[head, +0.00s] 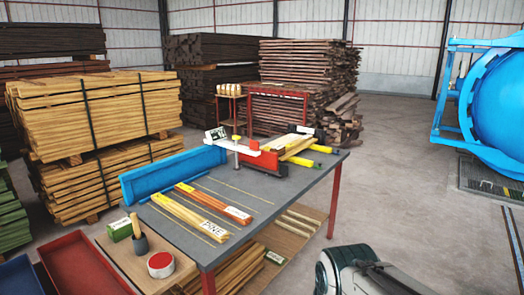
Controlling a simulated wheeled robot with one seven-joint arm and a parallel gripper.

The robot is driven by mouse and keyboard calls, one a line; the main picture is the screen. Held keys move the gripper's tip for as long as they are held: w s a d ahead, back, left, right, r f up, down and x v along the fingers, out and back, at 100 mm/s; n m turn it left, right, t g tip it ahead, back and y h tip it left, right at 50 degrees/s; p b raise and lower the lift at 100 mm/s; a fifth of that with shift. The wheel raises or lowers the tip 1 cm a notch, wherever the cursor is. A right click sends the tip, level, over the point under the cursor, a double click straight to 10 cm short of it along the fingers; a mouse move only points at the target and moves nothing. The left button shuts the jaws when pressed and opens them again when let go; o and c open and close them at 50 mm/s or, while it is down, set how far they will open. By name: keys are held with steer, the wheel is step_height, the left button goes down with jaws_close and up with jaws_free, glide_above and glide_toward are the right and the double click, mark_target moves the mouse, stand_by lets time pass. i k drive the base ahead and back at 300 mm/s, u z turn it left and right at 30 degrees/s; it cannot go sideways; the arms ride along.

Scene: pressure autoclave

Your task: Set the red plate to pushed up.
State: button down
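The red plate (258,162) stands on edge on the grey table (262,205), toward its back, in the head view. It sits just below a white bar and beside a white upright post (236,154) with a yellow knob on top. A small display box (216,134) is at the left end of the bar. From this distance I cannot tell how high the plate sits. A white and dark part of my own arm shows at the bottom right, in front of the table. My gripper's fingers are not visible.
A long blue fence (172,173) runs along the table's back left. Yellow and orange strips (190,216) lie on the tabletop, and boards with yellow-ended tools lie right of the plate. Lumber stacks (98,115) stand behind; a blue autoclave (497,105) is far right.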

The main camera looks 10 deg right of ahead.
mark_target(267, 163)
steer(key=z, duration=0.35)
steer(key=i, duration=0.55)
steer(key=z, duration=0.6)
steer(key=i, duration=1.25)
steer(key=u, duration=0.75)
steer(key=i, duration=1.1)
steer(key=u, duration=0.2)
